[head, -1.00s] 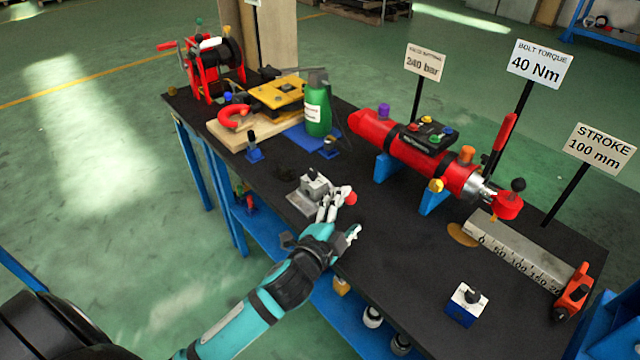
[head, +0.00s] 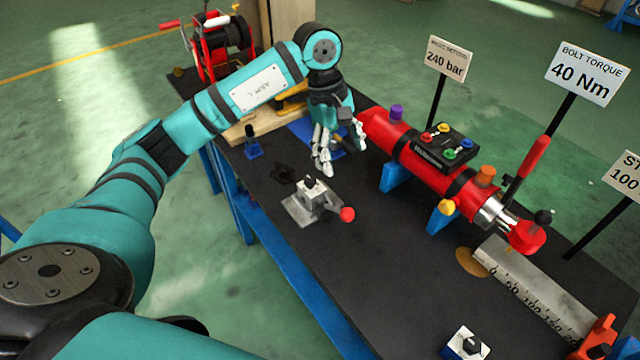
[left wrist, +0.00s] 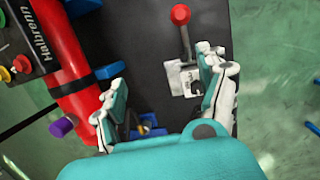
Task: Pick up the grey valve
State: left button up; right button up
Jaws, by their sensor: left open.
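The grey valve (head: 316,203), a small metal block on a plate with a lever and red knob, stands on the black bench top. In the left wrist view the valve (left wrist: 187,77) shows between and beyond the fingers, its red knob at the top. My left gripper (head: 340,155) points down with fingers spread, over the bench just behind the valve and apart from it. It also shows open and empty in the left wrist view (left wrist: 163,95). My right gripper is not seen.
A red cylinder (head: 405,147) on blue stands lies to the right, with signs behind it. A steel ruler block (head: 530,285) is at the front right. A red reel (head: 222,45) is at the back left. Bench room right of the valve is clear.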

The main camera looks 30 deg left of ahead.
aim_at(313, 177)
pick_arm(q)
jog(key=a+r+y, duration=0.2)
jog(key=a+y, duration=0.1)
jog(key=a, duration=0.4)
jog(key=shift+g, duration=0.3)
notch_tip(313, 177, down, 11)
jog(key=p, duration=0.2)
jog(key=shift+d+f+p, duration=0.15)
jog(key=shift+p, duration=0.2)
jog(key=shift+s+f+p, duration=0.15)
jog(key=shift+f+p, duration=0.2)
jog(key=shift+f, duration=0.2)
notch_tip(313, 177, down, 4)
jog(key=shift+s+r+p, duration=0.15)
jog(key=shift+r+p, duration=0.05)
jog(key=shift+p, duration=0.5)
jog(key=shift+f, duration=0.4)
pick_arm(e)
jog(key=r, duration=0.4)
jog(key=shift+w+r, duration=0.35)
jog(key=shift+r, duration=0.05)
